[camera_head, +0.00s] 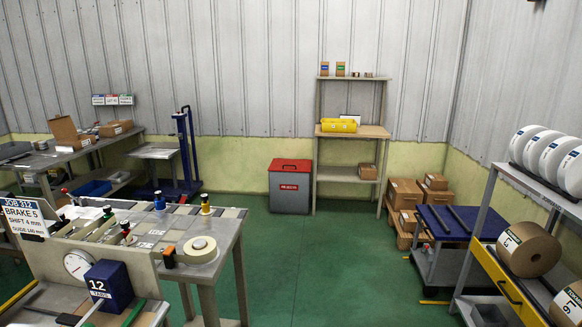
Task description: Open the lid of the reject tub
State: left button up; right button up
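The reject tub (289,189) is a grey bin with a red label on its front. It stands on the green floor against the back wall, near the middle of the view. Its red lid (290,165) looks closed, lying flat across the top. The label text is too small to read surely. Neither of my grippers shows in the head view, and nothing of mine touches the tub.
The floor (320,260) before the tub is clear. A workbench (228,238) with tape and a gauge fills the front left. A shelf (315,150) stands right of the tub. Boxes (405,195), a blue cart (447,225) and a roll rack (482,205) line the right.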

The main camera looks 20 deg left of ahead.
aim_at(278, 165)
jog(key=i+l, duration=0.1)
jog(key=i, duration=0.8)
jog(key=i+j+u, duration=0.15)
jog(key=i, duration=0.75)
jog(key=i+l+u, duration=0.15)
jog(key=i, duration=0.75)
jog(key=i+u, duration=0.15)
jog(key=i, duration=0.75)
jog(key=i+u, duration=0.3)
jog(key=i, duration=0.25)
jog(key=i+u, duration=0.3)
jog(key=i, duration=0.3)
jog(key=i+l+u, duration=0.3)
jog(key=i, duration=0.25)
jog(key=i+j+z, duration=0.1)
jog(key=i, duration=0.45)
jog(key=i+j+z, duration=0.15)
jog(key=i, duration=0.4)
jog(key=j, duration=0.1)
